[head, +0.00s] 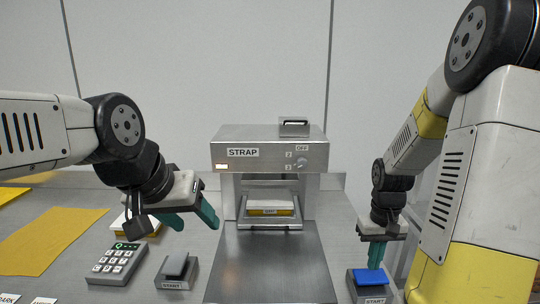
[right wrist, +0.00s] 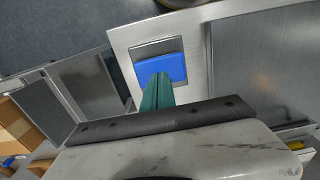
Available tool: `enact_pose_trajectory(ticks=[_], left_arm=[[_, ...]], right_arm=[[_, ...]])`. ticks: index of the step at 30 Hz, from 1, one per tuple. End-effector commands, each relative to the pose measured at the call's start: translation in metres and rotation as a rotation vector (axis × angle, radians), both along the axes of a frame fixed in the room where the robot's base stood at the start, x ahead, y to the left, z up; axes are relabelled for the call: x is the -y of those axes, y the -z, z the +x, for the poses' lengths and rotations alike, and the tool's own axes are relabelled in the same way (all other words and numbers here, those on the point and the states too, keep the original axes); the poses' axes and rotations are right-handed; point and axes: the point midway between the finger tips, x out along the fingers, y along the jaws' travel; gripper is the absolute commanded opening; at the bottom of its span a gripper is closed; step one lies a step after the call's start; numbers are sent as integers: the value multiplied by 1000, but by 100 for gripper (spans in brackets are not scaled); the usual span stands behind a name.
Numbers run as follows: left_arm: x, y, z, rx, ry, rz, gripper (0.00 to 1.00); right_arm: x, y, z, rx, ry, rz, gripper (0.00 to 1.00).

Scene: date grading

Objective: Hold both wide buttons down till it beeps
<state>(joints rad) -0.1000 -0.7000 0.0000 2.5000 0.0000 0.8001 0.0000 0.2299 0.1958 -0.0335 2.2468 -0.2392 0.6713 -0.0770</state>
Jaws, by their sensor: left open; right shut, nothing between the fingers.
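The left wide button (head: 177,264) is a grey paddle on a grey block marked START. The right wide button (head: 369,277) is blue, on a like block; it also shows in the right wrist view (right wrist: 160,69). My left gripper (head: 192,220) is open and empty, above and beyond the grey button, clear of it. My right gripper (head: 376,264) is shut and empty, pointing down at the blue button. Its green fingertips (right wrist: 163,76) overlap the blue face in the right wrist view; I cannot tell whether they touch it.
The STRAP machine (head: 268,153) stands between the buttons, its small lamp lit orange, with a labelled box (head: 270,208) inside. A keypad (head: 117,264) sits left of the grey button. Yellow sheets (head: 45,240) lie at the left. The metal plate (head: 268,265) in front is bare.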

Motion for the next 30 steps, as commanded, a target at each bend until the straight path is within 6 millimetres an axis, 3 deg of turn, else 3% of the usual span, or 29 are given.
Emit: enact_pose_trajectory(ticks=[30], left_arm=[[0,0,0,0,0,0,56]], right_arm=[[0,9,0,-1,0,0,0]])
